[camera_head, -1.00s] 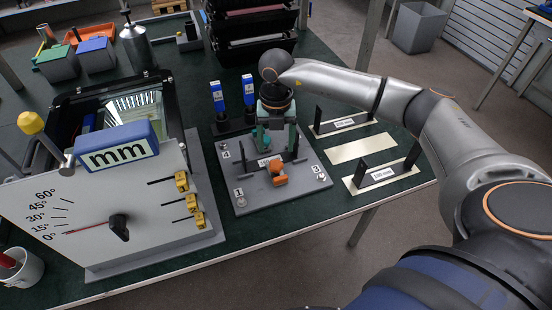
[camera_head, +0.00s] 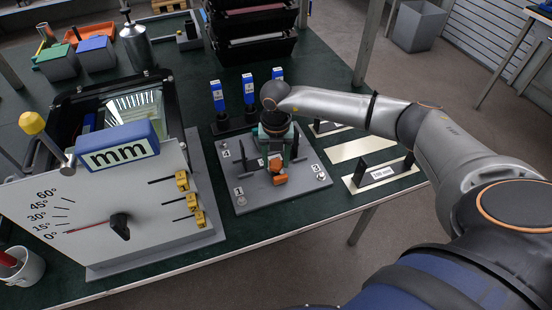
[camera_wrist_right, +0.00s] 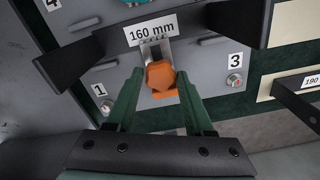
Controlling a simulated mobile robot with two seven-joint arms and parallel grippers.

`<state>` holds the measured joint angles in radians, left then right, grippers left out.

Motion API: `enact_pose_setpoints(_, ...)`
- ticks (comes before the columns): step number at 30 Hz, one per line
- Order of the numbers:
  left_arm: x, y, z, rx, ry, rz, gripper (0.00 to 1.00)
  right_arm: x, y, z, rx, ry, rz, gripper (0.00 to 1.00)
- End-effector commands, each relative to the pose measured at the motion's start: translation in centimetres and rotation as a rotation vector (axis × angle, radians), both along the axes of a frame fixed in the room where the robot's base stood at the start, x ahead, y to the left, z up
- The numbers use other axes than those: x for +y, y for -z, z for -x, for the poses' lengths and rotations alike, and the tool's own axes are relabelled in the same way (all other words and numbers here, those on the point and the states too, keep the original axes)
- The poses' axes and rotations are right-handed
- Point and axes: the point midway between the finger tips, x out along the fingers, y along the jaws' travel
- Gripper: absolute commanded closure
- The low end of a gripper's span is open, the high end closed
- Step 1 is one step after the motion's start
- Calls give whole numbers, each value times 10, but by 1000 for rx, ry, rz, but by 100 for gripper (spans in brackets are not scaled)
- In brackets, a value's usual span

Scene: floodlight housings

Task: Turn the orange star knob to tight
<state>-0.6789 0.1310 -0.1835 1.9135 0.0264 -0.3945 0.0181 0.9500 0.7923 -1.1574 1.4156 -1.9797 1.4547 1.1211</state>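The orange star knob (camera_head: 278,165) sits on the grey fixture plate (camera_head: 249,199), which carries numbered corners. In the right wrist view the knob (camera_wrist_right: 160,75) is in the middle, with an orange piece (camera_wrist_right: 165,97) just below it. My right gripper (camera_head: 276,153) is over the plate at the knob. In the wrist view its two green fingers (camera_wrist_right: 159,82) are spread, one on each side of the knob, with gaps visible. A black bar with a "160 mm" label (camera_wrist_right: 152,30) lies behind the knob. My left gripper is not in view.
A large dial board (camera_head: 95,215) with a red pointer and yellow clips stands left of the plate. Labelled black bars lie on cream pads (camera_head: 360,148) to the right. Several blue-topped items (camera_head: 248,88) stand behind. The bench's front edge is close.

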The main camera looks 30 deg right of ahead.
Motion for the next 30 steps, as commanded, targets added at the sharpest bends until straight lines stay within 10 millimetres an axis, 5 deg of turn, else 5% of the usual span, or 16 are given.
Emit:
enact_pose_setpoints(13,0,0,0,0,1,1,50,0,-1,0,-1,0,-1,99)
enact_pose_setpoints(30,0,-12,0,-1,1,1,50,0,-1,0,0,257,0,100)
